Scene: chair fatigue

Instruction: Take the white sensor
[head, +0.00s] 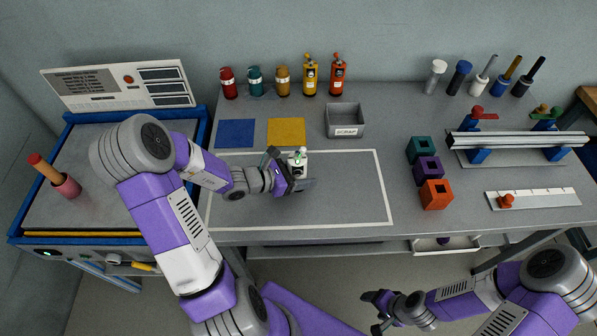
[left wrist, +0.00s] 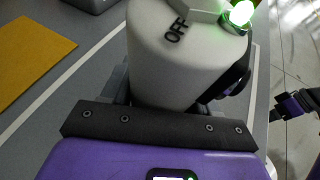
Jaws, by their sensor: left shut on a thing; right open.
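The white sensor (head: 298,161) stands on the grey table inside the white outlined rectangle. In the left wrist view the white sensor (left wrist: 180,55) fills the upper middle, with "OFF" lettering and a lit green light on top. My left gripper (head: 297,180) is shut on the white sensor, its fingers around the lower part, which they partly hide. Whether its base touches the table cannot be told. My right gripper (head: 378,308) is open and empty, low in front of the table.
Blue mat (head: 235,133), yellow mat (head: 286,132) and scrap bin (head: 345,121) lie behind the outlined area. Several bottles line the back. Coloured blocks (head: 429,168) and a rail fixture (head: 515,139) stand at right. A blue-framed machine (head: 100,219) is at left. The outlined area's right part is clear.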

